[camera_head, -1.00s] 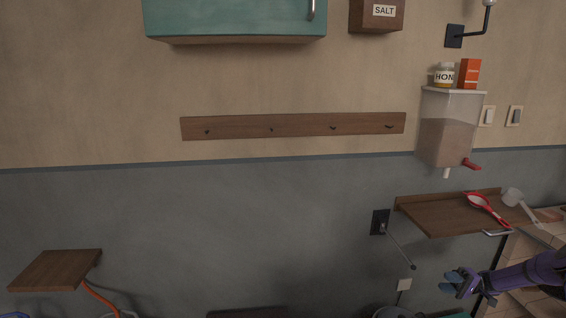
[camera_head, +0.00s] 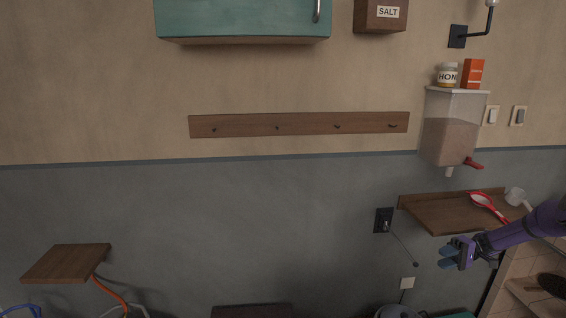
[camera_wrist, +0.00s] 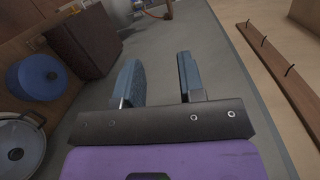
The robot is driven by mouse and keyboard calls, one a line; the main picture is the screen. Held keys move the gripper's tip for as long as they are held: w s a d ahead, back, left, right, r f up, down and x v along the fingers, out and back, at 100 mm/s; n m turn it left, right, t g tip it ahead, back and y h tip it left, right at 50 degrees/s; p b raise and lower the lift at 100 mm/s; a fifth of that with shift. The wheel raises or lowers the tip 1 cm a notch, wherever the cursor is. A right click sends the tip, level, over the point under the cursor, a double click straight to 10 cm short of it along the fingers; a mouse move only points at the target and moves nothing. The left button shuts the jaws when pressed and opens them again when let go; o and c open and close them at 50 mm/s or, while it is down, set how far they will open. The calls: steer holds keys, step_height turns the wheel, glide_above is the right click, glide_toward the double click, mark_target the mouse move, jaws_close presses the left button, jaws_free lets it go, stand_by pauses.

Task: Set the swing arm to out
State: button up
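The swing arm looks to be the thin dark rod (camera_head: 402,246) hinged on a black wall plate (camera_head: 384,221). It slants down and right to a small knob (camera_head: 416,264). Its angle from the wall is hard to tell. My gripper (camera_head: 447,257) is right of the knob in the head view, apart from it in the picture; the depth between them is unclear. In the wrist view my gripper (camera_wrist: 158,72) has its two blue fingers spread, with nothing between them. I cannot make out the rod in the wrist view.
A wooden shelf (camera_head: 440,217) with a red spoon (camera_head: 482,201) is above my gripper. A dispenser (camera_head: 450,128) with a red lever hangs higher. A hook rail (camera_head: 300,125) is on the wall. The wrist view shows a blue pot (camera_wrist: 38,77) and a dark box (camera_wrist: 84,42) at left.

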steer(key=s+a+r+h, duration=0.3)
steer(key=a+r+h, duration=0.15)
steer(key=r, duration=0.55)
steer(key=s+a+r+h, duration=0.3)
steer(key=a+r, duration=0.3)
steer(key=r, duration=0.3)
steer(key=s+a+r+h, duration=0.4)
steer(key=a+r, duration=0.2)
steer(key=r, duration=0.4)
steer(key=s+a+r+t+h, duration=0.4)
steer(key=s+r, duration=0.4)
steer(key=s, duration=0.5)
steer(key=s+r+m+t+h, duration=0.1)
steer(key=s+t, duration=0.4)
steer(key=s, duration=1)
steer(key=shift+a, duration=0.45)
